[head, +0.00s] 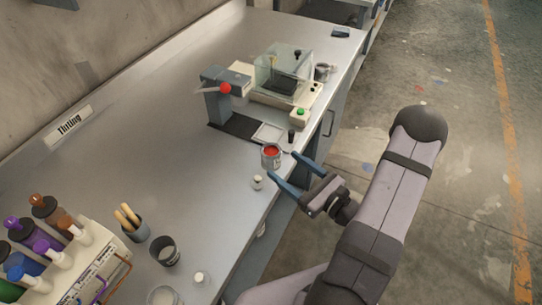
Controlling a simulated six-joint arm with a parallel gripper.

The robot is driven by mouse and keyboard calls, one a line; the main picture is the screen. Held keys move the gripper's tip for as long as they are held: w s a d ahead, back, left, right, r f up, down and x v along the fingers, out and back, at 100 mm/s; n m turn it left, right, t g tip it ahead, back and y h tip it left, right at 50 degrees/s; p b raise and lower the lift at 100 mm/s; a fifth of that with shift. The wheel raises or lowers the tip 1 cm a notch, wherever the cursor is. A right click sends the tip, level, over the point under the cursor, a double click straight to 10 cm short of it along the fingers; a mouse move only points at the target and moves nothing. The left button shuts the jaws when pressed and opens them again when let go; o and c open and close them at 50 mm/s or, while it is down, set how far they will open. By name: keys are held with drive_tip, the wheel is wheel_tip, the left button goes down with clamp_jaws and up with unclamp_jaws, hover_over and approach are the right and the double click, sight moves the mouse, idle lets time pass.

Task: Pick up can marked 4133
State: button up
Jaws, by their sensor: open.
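A small metal can with red paint (271,162) stands upright near the bench's right edge. A label shows on its side, but I cannot read a number on it. My gripper (280,165) is open and empty, with its two blue fingers pointing left at this can. The fingertips are close to the can's right side; I cannot tell whether they touch it. Other can-like containers are a dark-filled one (166,257) at lower left and a grey one (322,74) at the far end. No number 4133 is readable on any.
The grey bench (190,160) has a clear middle. A press-like device with a red knob (225,88) and a glass-covered balance (282,90) stand behind the red can.

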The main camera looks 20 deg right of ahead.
sight(279, 160)
drive_tip(key=shift+w+a+r+p, duration=0.1)
drive_tip(key=shift+w+a+p, duration=0.2)
drive_tip(key=shift+w, duration=0.15)
drive_tip(key=shift+p+x, duration=0.75)
drive_tip(key=shift+x, duration=1.35)
drive_tip(key=shift+d, duration=0.1)
drive_tip(key=c, duration=1.3)
